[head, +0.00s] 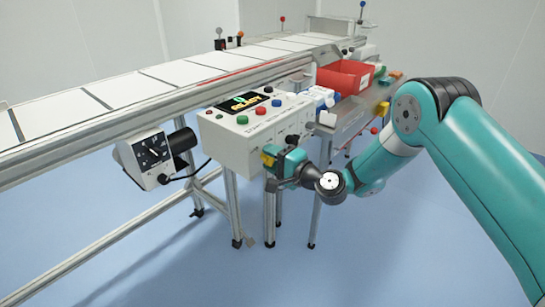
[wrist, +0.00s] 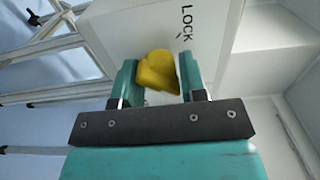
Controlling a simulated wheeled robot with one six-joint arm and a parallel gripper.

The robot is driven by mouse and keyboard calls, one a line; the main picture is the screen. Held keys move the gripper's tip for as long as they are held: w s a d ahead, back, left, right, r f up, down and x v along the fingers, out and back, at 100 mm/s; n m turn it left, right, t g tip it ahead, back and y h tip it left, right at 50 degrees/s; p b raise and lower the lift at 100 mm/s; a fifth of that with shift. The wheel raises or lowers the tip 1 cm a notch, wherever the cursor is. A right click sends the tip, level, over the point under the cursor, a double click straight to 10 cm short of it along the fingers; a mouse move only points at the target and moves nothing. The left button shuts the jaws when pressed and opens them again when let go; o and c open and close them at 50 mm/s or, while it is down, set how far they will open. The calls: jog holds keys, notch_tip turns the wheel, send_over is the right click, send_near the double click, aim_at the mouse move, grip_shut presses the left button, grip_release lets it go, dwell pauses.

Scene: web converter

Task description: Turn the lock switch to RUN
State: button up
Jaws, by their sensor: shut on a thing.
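The lock switch is a yellow knob (wrist: 158,72) on the light side face of the control box, under the printed word LOCK in the wrist view. In the head view my gripper (head: 275,160) is at the lower right of the control box (head: 225,140). A RUN mark is not visible, so I cannot tell the knob's setting.
A conveyor (head: 130,90) with white panels runs behind the box. The box top carries a lit display (head: 243,102) and several coloured buttons. A red bin (head: 343,76) stands on a side table to the right. A dial unit (head: 150,155) hangs at left.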

jog(key=shift+f, duration=0.15)
jog(key=o, duration=0.8)
jog(key=shift+d, duration=0.1)
jog(key=b+v, duration=1.7)
jog(key=shift+s+d, duration=0.1)
jog(key=shift+s, duration=0.05)
